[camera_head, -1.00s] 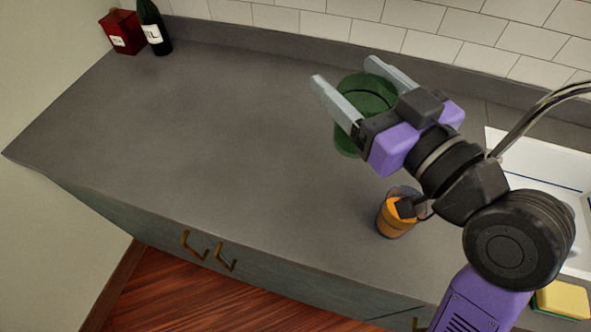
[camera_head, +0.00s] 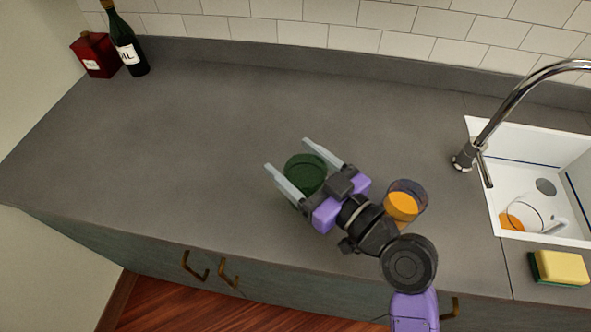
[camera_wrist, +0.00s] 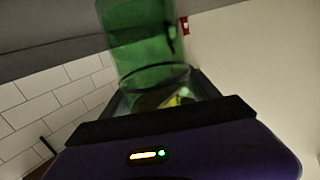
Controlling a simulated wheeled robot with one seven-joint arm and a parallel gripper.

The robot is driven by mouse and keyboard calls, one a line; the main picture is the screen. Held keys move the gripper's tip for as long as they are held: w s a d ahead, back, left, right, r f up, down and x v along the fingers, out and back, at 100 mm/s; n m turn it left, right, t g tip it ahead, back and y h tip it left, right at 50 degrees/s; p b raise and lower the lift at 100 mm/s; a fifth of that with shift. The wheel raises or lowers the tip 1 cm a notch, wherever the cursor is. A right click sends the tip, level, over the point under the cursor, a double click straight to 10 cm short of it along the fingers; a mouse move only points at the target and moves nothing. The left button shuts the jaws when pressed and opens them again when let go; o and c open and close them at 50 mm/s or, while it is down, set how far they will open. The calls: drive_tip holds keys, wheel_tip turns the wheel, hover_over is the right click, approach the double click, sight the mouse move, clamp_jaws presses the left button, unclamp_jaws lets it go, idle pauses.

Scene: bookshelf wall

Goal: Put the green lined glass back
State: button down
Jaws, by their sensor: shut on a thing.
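The green glass (camera_head: 304,176) is see-through dark green and is between the fingers of my gripper (camera_head: 288,155). My gripper is shut on it, with one finger on either side, over the front half of the grey counter. In the wrist view the green glass (camera_wrist: 146,45) stands out beyond the gripper's dark edge, with a dark line around it near the gripper. I cannot tell how high above the counter it is held.
A glass with orange content (camera_head: 401,206) stands close beside my arm. A white sink (camera_head: 482,180) with a tap (camera_head: 500,105) and a clear vessel (camera_head: 520,214) is at right, near a sponge (camera_head: 562,267). The left counter is clear.

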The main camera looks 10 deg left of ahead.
sight(294, 171)
drive_tip(key=shift+f, duration=1.6)
drive_tip(key=shift+f+b, duration=0.15)
drive_tip(key=shift+b, duration=0.2)
drive_tip(key=shift+c, duration=0.9)
unclamp_jaws()
drive_tip(key=shift+d+p, duration=0.15)
drive_tip(key=shift+p, duration=0.15)
drive_tip(key=b+v, duration=0.3)
drive_tip(key=v, duration=0.8)
drive_tip(key=shift+s+d, duration=0.3)
drive_tip(key=shift+s, duration=0.05)
